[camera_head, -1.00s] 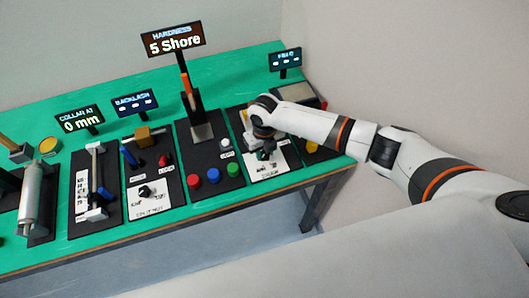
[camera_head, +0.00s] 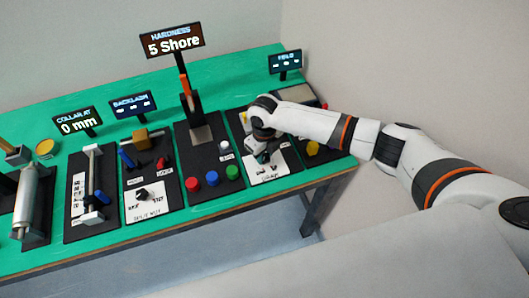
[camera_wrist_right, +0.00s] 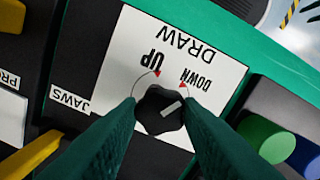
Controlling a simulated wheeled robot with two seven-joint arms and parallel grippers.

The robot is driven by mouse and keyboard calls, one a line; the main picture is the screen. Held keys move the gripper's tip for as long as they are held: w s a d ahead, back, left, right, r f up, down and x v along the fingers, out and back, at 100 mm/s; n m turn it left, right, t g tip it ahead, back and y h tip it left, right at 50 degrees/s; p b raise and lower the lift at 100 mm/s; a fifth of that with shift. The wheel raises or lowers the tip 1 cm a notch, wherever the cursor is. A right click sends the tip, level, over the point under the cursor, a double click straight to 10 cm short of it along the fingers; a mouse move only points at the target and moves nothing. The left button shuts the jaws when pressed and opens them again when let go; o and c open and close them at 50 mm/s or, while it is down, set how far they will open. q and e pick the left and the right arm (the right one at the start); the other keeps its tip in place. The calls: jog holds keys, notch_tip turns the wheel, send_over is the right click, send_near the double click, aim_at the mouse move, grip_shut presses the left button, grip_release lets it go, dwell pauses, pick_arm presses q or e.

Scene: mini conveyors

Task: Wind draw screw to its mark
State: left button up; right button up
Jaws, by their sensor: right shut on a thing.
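The draw screw's black knob (camera_wrist_right: 160,112) sits on a white panel (camera_wrist_right: 205,62) printed DRAW, seen upside down in the right wrist view. UP and DOWN each have a small red mark beside the knob. The knob's white line points up and right in that view, roughly to the DOWN side. My right gripper (camera_wrist_right: 159,106) is shut on the knob, one dark green finger on each side. In the head view my right gripper (camera_head: 263,156) is over the white panel and hides the knob. My left gripper is not in view.
Green (camera_wrist_right: 263,138) and blue (camera_wrist_right: 305,155) buttons stand close to the right finger in the wrist view. A yellow part (camera_wrist_right: 30,158) lies at its lower left, near a JAWS label. Other stations fill the green bench (camera_head: 228,70), including a display reading 5 Shore (camera_head: 174,44).

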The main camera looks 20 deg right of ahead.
aim_at(264, 156)
jog(key=shift+w+r, duration=0.15)
jog(key=shift+r, duration=0.05)
jog(key=o, duration=0.8)
jog(key=shift+o, duration=0.8)
jog(key=shift+f, duration=0.1)
notch_tip(264, 156, up, 12)
jog(key=b, duration=0.3)
